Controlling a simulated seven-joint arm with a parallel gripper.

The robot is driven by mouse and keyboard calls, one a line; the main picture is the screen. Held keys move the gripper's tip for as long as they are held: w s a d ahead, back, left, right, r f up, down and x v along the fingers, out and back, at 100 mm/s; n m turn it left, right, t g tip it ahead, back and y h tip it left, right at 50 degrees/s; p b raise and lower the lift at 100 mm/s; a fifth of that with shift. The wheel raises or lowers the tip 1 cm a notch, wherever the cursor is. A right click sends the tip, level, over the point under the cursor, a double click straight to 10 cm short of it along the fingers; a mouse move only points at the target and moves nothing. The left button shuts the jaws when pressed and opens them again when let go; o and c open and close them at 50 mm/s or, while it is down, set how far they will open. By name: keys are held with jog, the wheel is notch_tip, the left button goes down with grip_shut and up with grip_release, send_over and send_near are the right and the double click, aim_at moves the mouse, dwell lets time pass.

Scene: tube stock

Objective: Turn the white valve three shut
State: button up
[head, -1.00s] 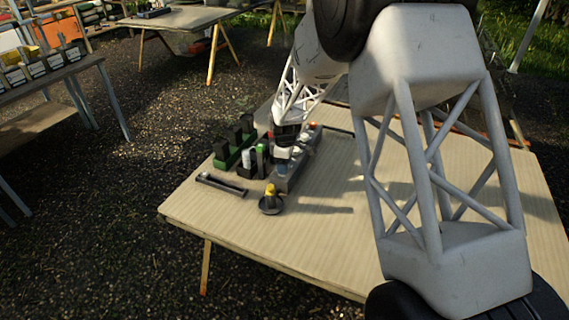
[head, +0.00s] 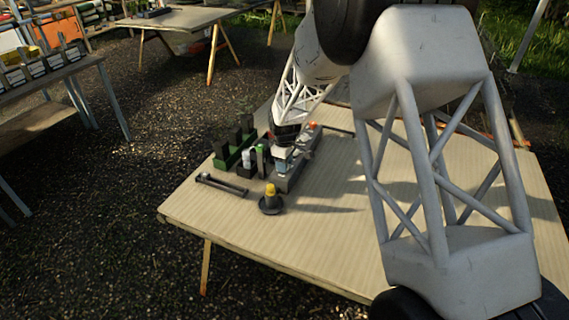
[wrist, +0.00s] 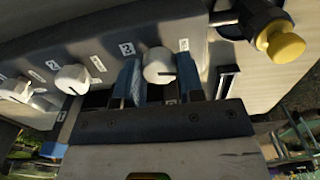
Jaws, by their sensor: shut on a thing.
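A white valve knob (wrist: 158,66) sits on the grey manifold (wrist: 215,60) between the two blue fingers of my gripper (wrist: 160,78) in the wrist view. My gripper is shut on this knob. A number plate is left of it, but I cannot read it surely. Two other white knobs, a middle one (wrist: 72,78) and one at the far left (wrist: 15,89), stand along the same manifold. In the head view my gripper (head: 282,162) is down at the manifold (head: 297,172), and hides the held knob.
A yellow-topped piece on a dark round base (head: 270,199) stands in front of the manifold. A dark bar (head: 222,185), a green rack (head: 229,158) and upright tubes are to the left. The right part of the table (head: 340,235) is clear.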

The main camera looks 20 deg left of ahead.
jog(key=m, duration=1.1)
jog(key=shift+m, duration=0.4)
jog(key=shift+w+m, duration=0.1)
jog(key=shift+m, duration=1.8)
jog(key=o, duration=0.9)
jog(key=shift+r, duration=0.1)
